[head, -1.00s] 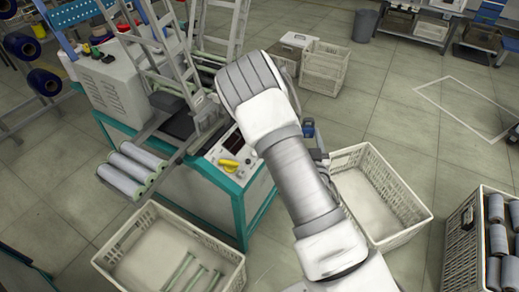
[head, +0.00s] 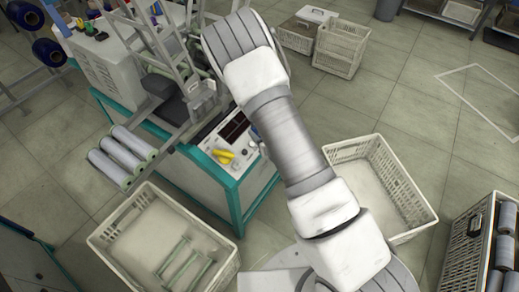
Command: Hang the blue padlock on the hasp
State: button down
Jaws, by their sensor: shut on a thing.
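My arm reaches across the middle of the head view and covers my gripper, so the jaws and anything in them are hidden. I cannot make out the blue padlock; only a tiny bluish patch shows at the arm's left edge, too small to name. I cannot pick out the hasp either. The winding machine (head: 225,185), with its teal frame, stands to the left of and partly behind my arm. Its control panel (head: 237,127) has a dark display, and a yellow item (head: 224,156) lies on it.
A cream crate (head: 222,275) holding pale green rods stands at front left. An empty cream crate (head: 415,228) stands right of my arm. Grey rolls (head: 115,168) lie on the machine's left side. A crate of rolls (head: 462,250) is at far right.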

notch_tip(320, 180, down, 2)
jog(key=s+a+n+g, duration=0.2)
jog(key=a+g, duration=0.1)
jog(key=g, duration=0.1)
jog(key=n+g+b, duration=0.5)
send_near(237, 164)
jog(key=s+d, duration=0.1)
jog(key=d, duration=0.1)
jog(key=shift+s+d+f, duration=0.15)
jog(key=shift+f, duration=0.1)
jog(key=shift+f, duration=0.1)
jog(key=shift+b+x, duration=0.8)
jog(key=shift+x, duration=2.05)
jog(key=shift+f, duration=0.4)
jog(key=shift+w+a+f+b, duration=0.3)
jog(key=shift+a+f, duration=0.1)
jog(key=shift+f, duration=0.2)
